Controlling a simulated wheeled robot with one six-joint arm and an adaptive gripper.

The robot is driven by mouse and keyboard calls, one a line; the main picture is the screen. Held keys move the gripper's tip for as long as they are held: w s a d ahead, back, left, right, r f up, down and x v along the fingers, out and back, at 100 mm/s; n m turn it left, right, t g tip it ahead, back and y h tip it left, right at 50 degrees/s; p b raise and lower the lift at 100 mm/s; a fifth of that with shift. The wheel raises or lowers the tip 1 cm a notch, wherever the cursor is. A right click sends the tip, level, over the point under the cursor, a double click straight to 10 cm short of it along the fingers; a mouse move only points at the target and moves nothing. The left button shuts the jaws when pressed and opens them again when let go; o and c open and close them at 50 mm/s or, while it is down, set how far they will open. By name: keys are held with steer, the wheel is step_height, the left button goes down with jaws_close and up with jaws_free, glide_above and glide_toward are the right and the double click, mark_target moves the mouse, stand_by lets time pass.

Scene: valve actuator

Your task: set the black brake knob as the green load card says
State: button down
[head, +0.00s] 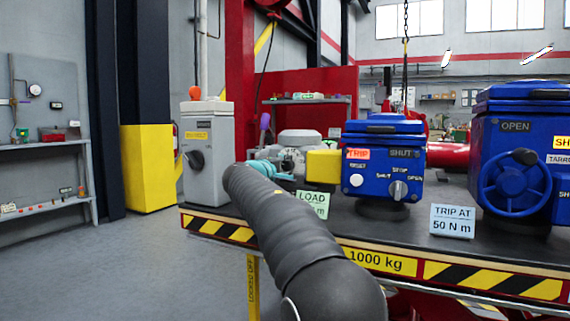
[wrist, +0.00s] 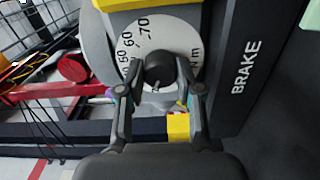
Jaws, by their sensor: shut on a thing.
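The black brake knob (wrist: 160,67) sits at the middle of a white round dial (wrist: 135,45) in the wrist view. The dial shows 50, 60 and 70 around its edge; its other marks are partly hidden. The word BRAKE is on the dark panel (wrist: 243,70) beside it. My gripper (wrist: 158,85) is shut on the knob, one finger on each side. In the head view my arm hides the knob. The green load card (head: 313,203) stands at the bench's front; its word LOAD shows, but my arm covers most of its number.
Two blue actuators (head: 382,170) (head: 520,140) stand on the bench to the right. A card reading TRIP AT 50 N m (head: 452,222) stands between them. A yellow block (head: 323,166) lies just beyond my arm. A grey cabinet (head: 207,145) stands left. The floor at left is clear.

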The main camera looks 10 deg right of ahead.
steer(key=shift+n+p, duration=0.4)
steer(key=shift+n, duration=0.7)
steer(key=c, duration=0.8)
jaws_free()
steer(key=shift+o, duration=0.2)
steer(key=shift+a, duration=0.1)
steer(key=v, duration=1.2)
steer(key=shift+s, duration=0.1)
